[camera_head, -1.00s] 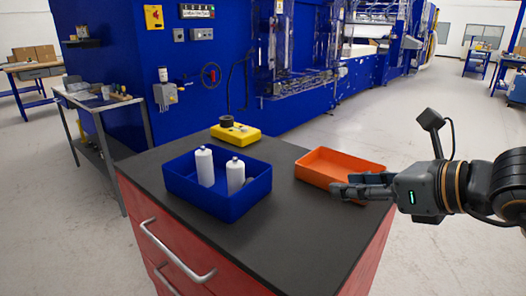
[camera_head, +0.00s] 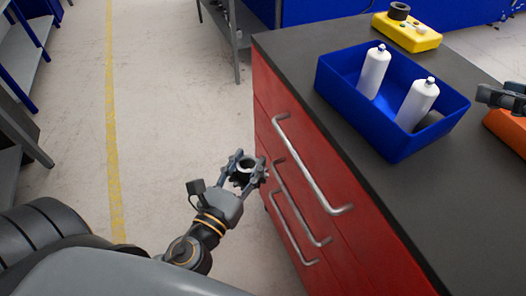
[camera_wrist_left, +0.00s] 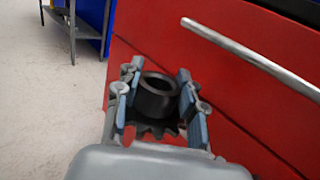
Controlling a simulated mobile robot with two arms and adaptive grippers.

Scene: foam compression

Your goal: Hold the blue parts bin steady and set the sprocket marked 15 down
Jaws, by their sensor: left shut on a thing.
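The blue parts bin (camera_head: 386,147) stands on the dark top of the red cabinet, with two white bottles in it. My left gripper (camera_head: 248,167) is shut on a dark toothed sprocket (camera_head: 245,172), beside the cabinet's drawer front and below the top. The sprocket with its round hub also shows in the left wrist view (camera_wrist_left: 156,95), between the two fingers (camera_wrist_left: 154,88). No number can be read on it. My right gripper (camera_head: 502,97) is partly cut off at the right edge, right of the bin and apart from it; its finger opening is unclear.
An orange tray (camera_head: 508,131) lies on the cabinet top (camera_head: 420,205) at the right. A yellow box with a black knob (camera_head: 407,31) stands behind the bin. Metal drawer handles (camera_head: 305,165) stick out near my left gripper. The top in front of the bin is bare.

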